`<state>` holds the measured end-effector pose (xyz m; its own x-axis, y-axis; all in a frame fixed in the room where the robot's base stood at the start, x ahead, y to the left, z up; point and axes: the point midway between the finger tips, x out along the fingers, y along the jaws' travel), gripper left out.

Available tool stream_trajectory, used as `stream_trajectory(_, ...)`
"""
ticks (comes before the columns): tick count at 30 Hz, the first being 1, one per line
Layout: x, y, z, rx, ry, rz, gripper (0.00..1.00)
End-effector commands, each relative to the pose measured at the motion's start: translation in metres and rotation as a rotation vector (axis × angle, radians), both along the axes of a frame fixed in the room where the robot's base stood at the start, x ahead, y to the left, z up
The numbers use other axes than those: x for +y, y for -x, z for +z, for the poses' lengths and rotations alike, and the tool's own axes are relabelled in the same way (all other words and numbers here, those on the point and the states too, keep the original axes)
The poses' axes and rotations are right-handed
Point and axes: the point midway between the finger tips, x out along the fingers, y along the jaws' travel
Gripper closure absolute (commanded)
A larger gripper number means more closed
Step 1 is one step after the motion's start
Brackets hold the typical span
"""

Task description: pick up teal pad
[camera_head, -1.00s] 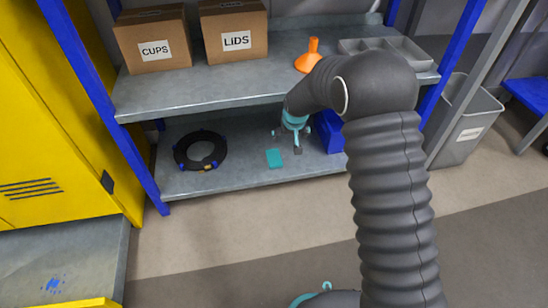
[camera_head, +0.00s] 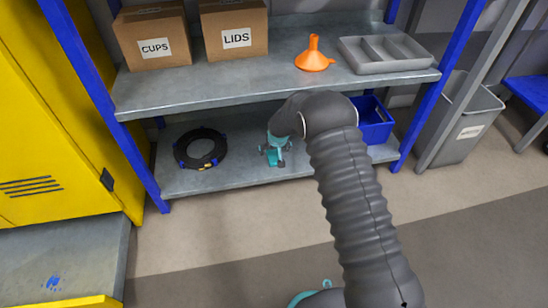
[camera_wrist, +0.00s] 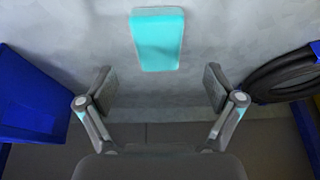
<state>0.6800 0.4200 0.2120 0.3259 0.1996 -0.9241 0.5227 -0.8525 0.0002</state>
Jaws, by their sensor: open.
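The teal pad (camera_wrist: 158,40) lies flat on the grey lower shelf, at the top centre of the wrist view. It is a small rectangle with a paler strip along its top edge. My gripper (camera_wrist: 160,88) is open and empty, with its two fingers spread wide on either side of the pad's line. The pad sits beyond the fingertips in that picture, not between them. In the head view my gripper (camera_head: 277,158) is low over the lower shelf (camera_head: 235,178), and the pad is hidden there behind my gripper and arm.
A black coil (camera_head: 201,149) lies left on the lower shelf; a blue bin (camera_head: 374,122) stands right. The upper shelf (camera_head: 225,88) close above holds two boxes, an orange funnel (camera_head: 314,56) and a grey divided tray (camera_head: 388,54). Blue posts flank the shelves.

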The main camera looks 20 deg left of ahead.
Motion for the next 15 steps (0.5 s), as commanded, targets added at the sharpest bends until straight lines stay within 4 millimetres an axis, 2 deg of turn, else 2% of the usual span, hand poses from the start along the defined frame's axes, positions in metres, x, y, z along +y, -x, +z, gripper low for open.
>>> stream_trajectory(5,0.001,-0.004,-0.01,0.0,0.0,-0.001,0.08)
stream_trajectory(15,0.008,-0.018,-0.047,0.0,0.0,0.0,0.08)
